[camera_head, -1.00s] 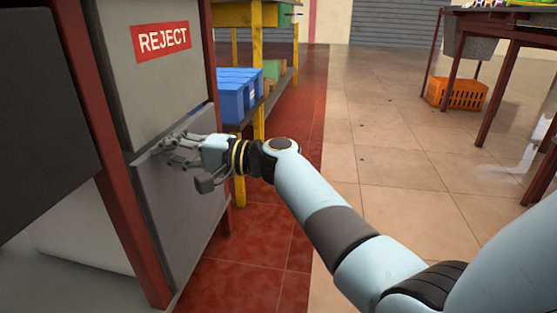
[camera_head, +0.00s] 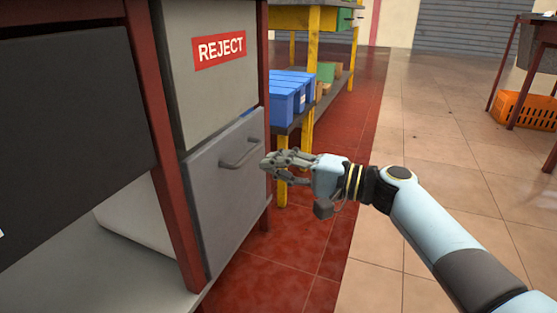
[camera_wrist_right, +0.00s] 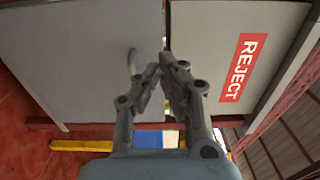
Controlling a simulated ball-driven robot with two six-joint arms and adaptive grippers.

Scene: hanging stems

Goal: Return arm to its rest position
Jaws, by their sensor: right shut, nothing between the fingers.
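My right gripper (camera_head: 268,168) is shut and empty in the head view, just to the right of the grey drawer front (camera_head: 222,190). The drawer's bar handle (camera_head: 240,152) is free of the fingers in the head view. In the right wrist view my right gripper (camera_wrist_right: 165,65) shows its fingertips close together, with the drawer front (camera_wrist_right: 75,60) on the left and the handle (camera_wrist_right: 132,62) beside the fingers. My left gripper is not in view.
A grey panel with a red REJECT label (camera_head: 219,50) is above the drawer. A red post (camera_head: 165,150) stands left of it. Blue bins (camera_head: 288,95) sit on a yellow-framed shelf behind. An orange crate (camera_head: 526,110) is far right. The tiled floor on the right is clear.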

